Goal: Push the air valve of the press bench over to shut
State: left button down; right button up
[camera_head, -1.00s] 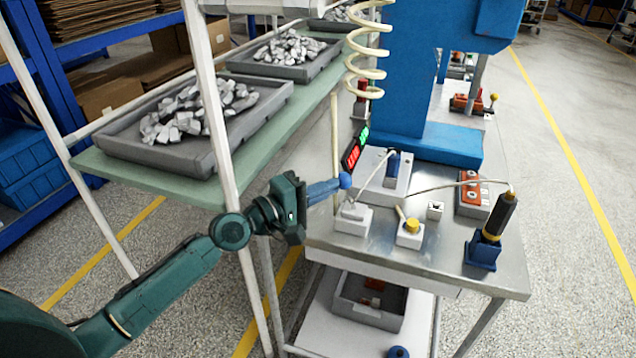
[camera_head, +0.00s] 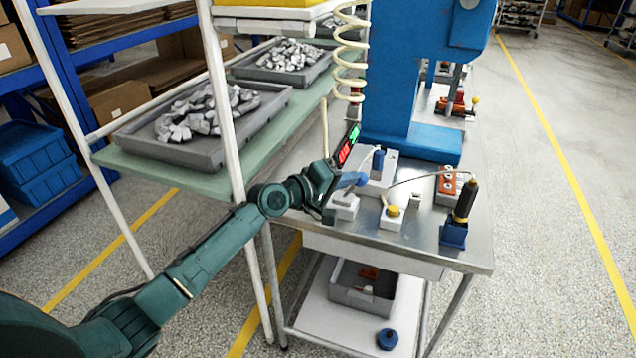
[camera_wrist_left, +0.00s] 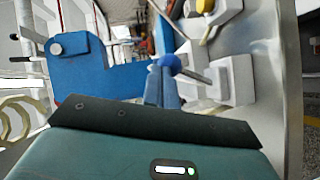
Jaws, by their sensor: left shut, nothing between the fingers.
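The air valve (camera_head: 342,211) is a small white box on the bench top, near its left edge. Its lever is a metal rod with a blue ball knob (camera_head: 362,179); the rod is mostly hidden in the head view. In the left wrist view the knob (camera_wrist_left: 170,63) sits at the tips of my blue fingers, and the rod runs right to the pale valve body (camera_wrist_left: 237,82). My left gripper (camera_head: 357,180) is shut and empty, its fingertips at the knob, apparently touching it. My right gripper is not in view.
The blue press (camera_head: 392,90) stands behind the valve. A rack post (camera_head: 226,120) stands close to my left arm. A coiled hose (camera_head: 350,55) hangs above.

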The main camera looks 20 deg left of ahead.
pick_arm(q)
jog(key=shift+d+f, duration=0.1)
jog(key=shift+d, duration=0.2)
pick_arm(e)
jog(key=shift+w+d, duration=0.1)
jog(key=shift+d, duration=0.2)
pick_arm(q)
jog(key=shift+s+d, duration=0.15)
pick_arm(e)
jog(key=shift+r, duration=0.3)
